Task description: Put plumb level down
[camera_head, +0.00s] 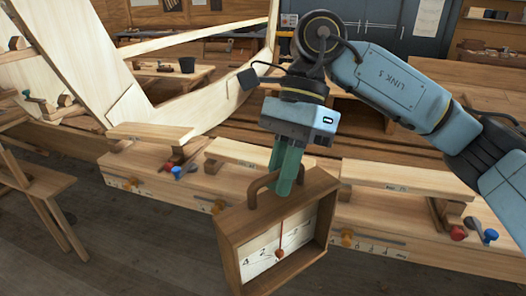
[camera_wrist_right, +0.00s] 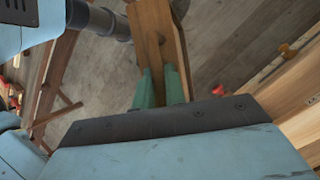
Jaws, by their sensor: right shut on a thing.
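The plumb level (camera_head: 234,262) is a brown wooden box frame with a white scale face, a red pendulum and a curved handle on top. It hangs tilted in front of the benches in the head view. My right gripper (camera_head: 286,183) is shut on its handle, with green fingers pointing down. In the right wrist view the level's wooden top (camera_wrist_right: 150,40) shows beyond the green fingers of my right gripper (camera_wrist_right: 160,90). The grip itself is partly hidden there. My left gripper is in neither view.
A low wooden bench (camera_head: 375,222) with raised planks, blue and red knobs runs behind the level. The pale boat hull (camera_head: 85,60) stands at back left. A wooden stool (camera_head: 38,190) is at left. Dark floor (camera_head: 130,245) is clear in front.

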